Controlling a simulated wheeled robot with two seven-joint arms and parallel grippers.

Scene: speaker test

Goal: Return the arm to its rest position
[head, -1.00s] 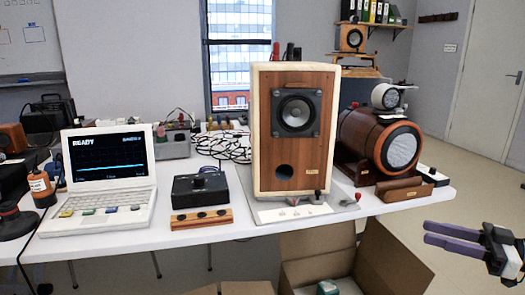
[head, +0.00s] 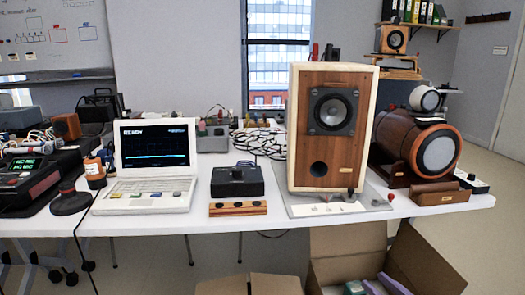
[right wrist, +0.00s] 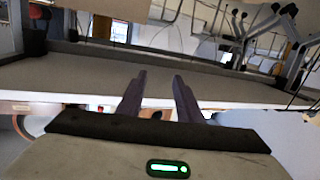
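My right gripper (head: 384,285) shows only as two purple fingers at the bottom edge of the head view, in front of the open cardboard box (head: 345,238). In the right wrist view its two dark fingers (right wrist: 158,95) stand apart with nothing between them. The gripper is open and empty, and no object touches it that I can see. The rest of the right arm is out of the head view. My left gripper is in neither view.
The white table (head: 300,222) carries a laptop (head: 155,165), a black box (head: 237,181), a wooden speaker (head: 332,130) and a round brown speaker (head: 415,150). Cardboard boxes stand below its front edge. Floor at the far right is clear.

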